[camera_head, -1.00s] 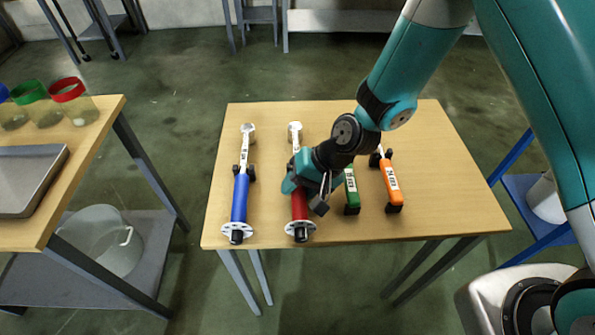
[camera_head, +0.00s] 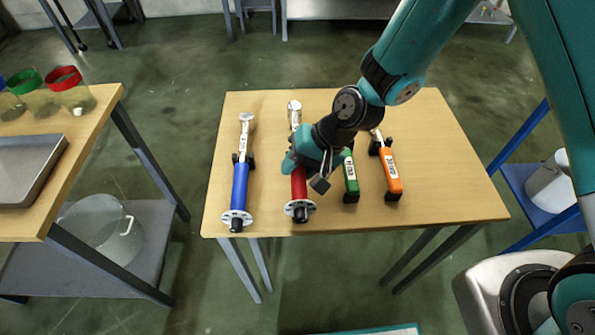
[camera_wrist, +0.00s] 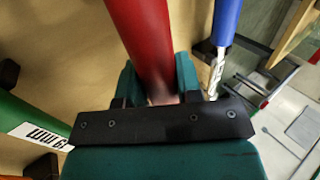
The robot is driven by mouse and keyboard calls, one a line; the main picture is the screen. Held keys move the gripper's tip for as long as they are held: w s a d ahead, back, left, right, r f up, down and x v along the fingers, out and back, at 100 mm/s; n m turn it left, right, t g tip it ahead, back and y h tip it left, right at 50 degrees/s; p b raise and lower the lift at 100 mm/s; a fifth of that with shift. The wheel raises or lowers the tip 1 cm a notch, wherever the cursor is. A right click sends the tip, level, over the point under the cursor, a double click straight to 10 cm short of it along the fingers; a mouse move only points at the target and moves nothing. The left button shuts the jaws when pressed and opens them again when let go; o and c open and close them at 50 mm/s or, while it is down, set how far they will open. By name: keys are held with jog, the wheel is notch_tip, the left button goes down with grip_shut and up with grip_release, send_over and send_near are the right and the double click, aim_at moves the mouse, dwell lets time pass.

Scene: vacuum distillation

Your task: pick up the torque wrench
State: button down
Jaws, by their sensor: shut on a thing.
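The red torque wrench (camera_head: 299,184) has a red handle, a metal head pointing away and a white disc with a black knob at its near end. My gripper (camera_head: 296,164) is shut around its handle from above. It looks raised slightly over the table. In the wrist view the red handle (camera_wrist: 145,35) runs between the two teal fingers (camera_wrist: 158,85). A similar blue wrench (camera_head: 239,187) lies to the left. A green-handled tool (camera_head: 350,175) and an orange-handled tool (camera_head: 391,170) lie to the right. My gripper hides part of the red wrench's shaft.
The wooden table (camera_head: 440,190) is clear at its right side. A side bench at left holds a metal tray (camera_head: 30,165) and jars with coloured lids (camera_head: 65,85), with a bucket (camera_head: 100,228) below. A blue shelf with a white bucket (camera_head: 548,185) stands at right.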

notch_tip(320, 180, up, 17)
jog(key=shift+r+p, duration=0.15)
jog(key=shift+p, duration=0.2)
jog(key=c, duration=1.6)
grip_release()
grip_shut()
